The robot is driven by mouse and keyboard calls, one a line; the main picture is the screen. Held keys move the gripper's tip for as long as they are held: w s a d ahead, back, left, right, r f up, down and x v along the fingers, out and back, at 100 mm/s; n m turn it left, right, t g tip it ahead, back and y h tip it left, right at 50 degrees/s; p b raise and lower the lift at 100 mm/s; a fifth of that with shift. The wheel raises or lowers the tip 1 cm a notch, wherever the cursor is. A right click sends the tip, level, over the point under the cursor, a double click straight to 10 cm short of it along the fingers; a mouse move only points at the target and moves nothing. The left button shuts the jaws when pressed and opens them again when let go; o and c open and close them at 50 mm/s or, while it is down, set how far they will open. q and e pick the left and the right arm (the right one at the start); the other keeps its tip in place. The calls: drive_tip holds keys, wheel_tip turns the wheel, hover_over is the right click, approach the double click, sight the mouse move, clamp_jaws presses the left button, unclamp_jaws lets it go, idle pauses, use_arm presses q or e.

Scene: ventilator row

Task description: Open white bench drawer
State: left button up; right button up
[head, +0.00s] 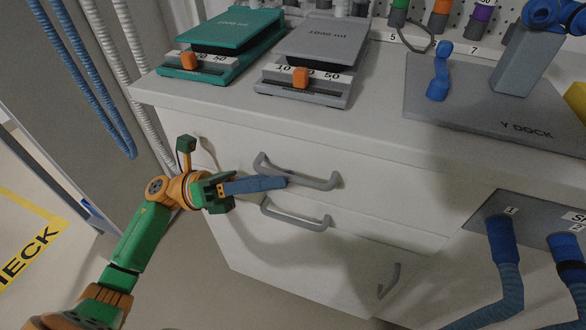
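The white bench (160,88) has a pale front with two grey bar handles, one above the other. The upper drawer handle (322,184) and the lower drawer handle (310,221) stick out from the front. Both drawer fronts look flush with the bench. My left gripper (284,182) reaches in from the left, its blue fingers at the left part of the upper handle's bar. The fingers overlap in this view, so I cannot tell whether they close around the bar or only lie by it.
A third handle (389,280) sits lower right on the bench front. Blue hoses (507,270) plug into a grey panel at right. On top stand a green unit (230,30), a grey unit (318,42) and a grey dock plate (450,105). Hoses hang at upper left.

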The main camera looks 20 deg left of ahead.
sight(291, 176)
use_arm(q)
drive_tip(key=shift+x, duration=1.55)
clamp_jaws()
